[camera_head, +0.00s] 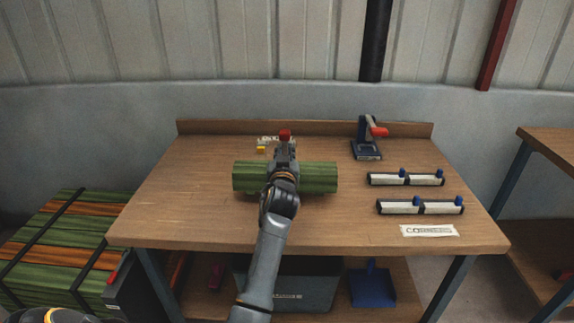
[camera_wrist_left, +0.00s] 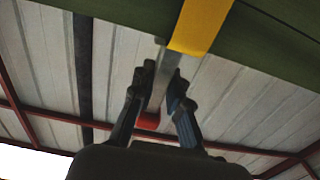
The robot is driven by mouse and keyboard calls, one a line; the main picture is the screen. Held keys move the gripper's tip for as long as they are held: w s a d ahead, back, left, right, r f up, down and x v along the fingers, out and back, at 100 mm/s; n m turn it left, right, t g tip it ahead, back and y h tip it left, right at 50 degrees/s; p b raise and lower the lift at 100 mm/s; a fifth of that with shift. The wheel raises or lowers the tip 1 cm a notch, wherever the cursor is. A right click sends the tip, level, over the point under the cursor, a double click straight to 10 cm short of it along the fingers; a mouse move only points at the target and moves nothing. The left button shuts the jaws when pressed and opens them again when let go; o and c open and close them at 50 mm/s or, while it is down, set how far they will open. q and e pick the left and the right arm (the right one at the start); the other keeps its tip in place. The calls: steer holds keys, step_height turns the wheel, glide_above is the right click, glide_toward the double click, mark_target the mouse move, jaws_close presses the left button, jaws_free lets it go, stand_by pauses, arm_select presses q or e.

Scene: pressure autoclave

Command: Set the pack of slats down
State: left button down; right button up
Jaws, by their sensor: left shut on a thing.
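The pack of green slats (camera_head: 316,177) is at the middle of the workbench, lying level across the view. In the left wrist view the green slats (camera_wrist_left: 110,12) fill the top edge, with a yellow band (camera_wrist_left: 201,25) around them. My left gripper (camera_head: 285,153) is over the middle of the pack. In the left wrist view its fingers (camera_wrist_left: 155,92) are shut on a grey, red-ended bar beside the band, which appears joined to the pack. My arm hides part of the pack. Whether its underside touches the bench is unclear. My right gripper is not in view.
The wooden workbench (camera_head: 190,210) has bare top on the left. A blue tool with a red handle (camera_head: 367,140) and two white-and-black fixtures (camera_head: 405,179) (camera_head: 420,207) stand on the right. A label (camera_head: 429,231) lies near the front. Strapped slats (camera_head: 60,240) are stacked at left.

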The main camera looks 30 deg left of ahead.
arm_select(q)
steer(key=shift+w+f, duration=0.15)
steer(key=shift+w, duration=0.25)
step_height(320, 180, down, 3)
steer(key=shift+w+f, duration=0.15)
steer(key=shift+f, duration=0.05)
steer(key=c, duration=1.8)
jaws_free()
steer(key=shift+f, duration=0.3)
steer(key=o, duration=0.5)
steer(key=shift+r, duration=0.1)
steer(key=shift+r, duration=0.1)
